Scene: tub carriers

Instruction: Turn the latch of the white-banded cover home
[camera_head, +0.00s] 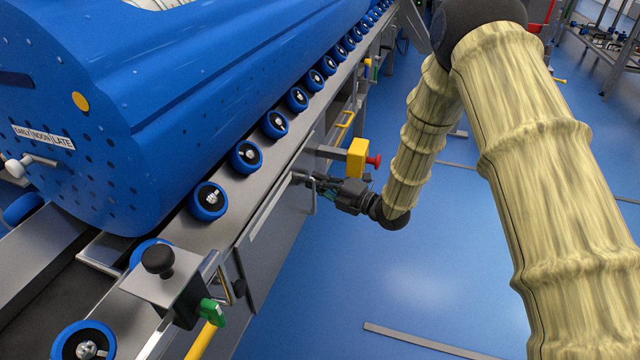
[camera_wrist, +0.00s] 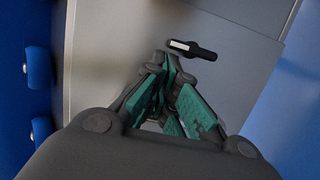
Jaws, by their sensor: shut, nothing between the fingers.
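In the wrist view a black latch handle (camera_wrist: 204,53) with a white patch at its left end lies on a flat grey cover (camera_wrist: 225,28). It is slightly tilted, its right end lower. My gripper (camera_wrist: 168,60) has its teal-padded fingers drawn together, empty, with the tips just below and left of the latch. I cannot tell whether they touch it. In the head view my gripper (camera_head: 304,179) is at the conveyor's grey side. A pale strip (camera_head: 270,212) runs along the side panel (camera_head: 275,245) there. The latch is not discernible in the head view.
A yellow box with a red button (camera_head: 357,158) sticks out close above my gripper. A large blue tub (camera_head: 150,110) rests over blue rollers (camera_head: 247,156). The blue floor (camera_head: 400,270) is open.

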